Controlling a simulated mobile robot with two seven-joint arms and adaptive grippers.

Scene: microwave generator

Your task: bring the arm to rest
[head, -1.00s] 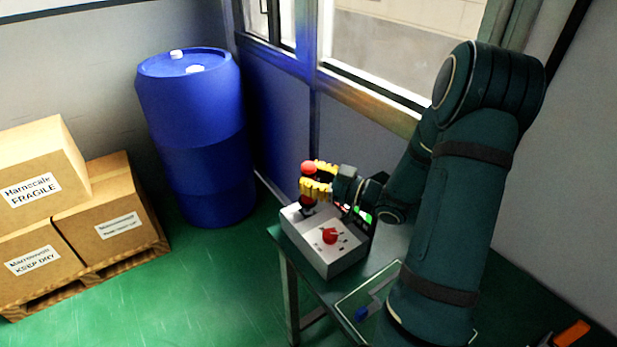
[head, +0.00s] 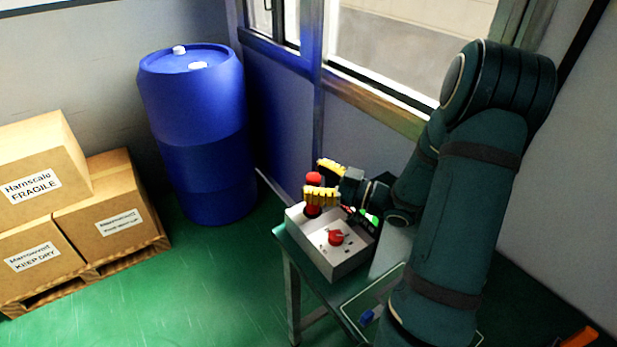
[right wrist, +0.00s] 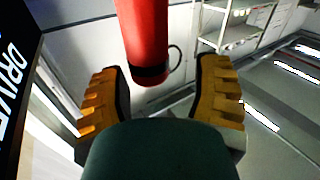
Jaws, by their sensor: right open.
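My right gripper (head: 325,181) is open, its yellow fingers spread on either side of a red-topped lever (head: 314,179) on a grey control box (head: 343,261). In the right wrist view the red handle (right wrist: 146,40) stands ahead of the open fingers (right wrist: 160,95), with gaps on both sides and no visible contact. The box also has a red knob (head: 336,238) on its top face. The lever's lower part is partly hidden by the near finger. My left gripper is not in view.
The box stands on a green table (head: 287,245) near the window wall. A blue barrel (head: 197,135) stands behind on the floor. Stacked cardboard boxes (head: 110,205) sit on a pallet at left. An orange object (head: 578,338) lies at the lower right.

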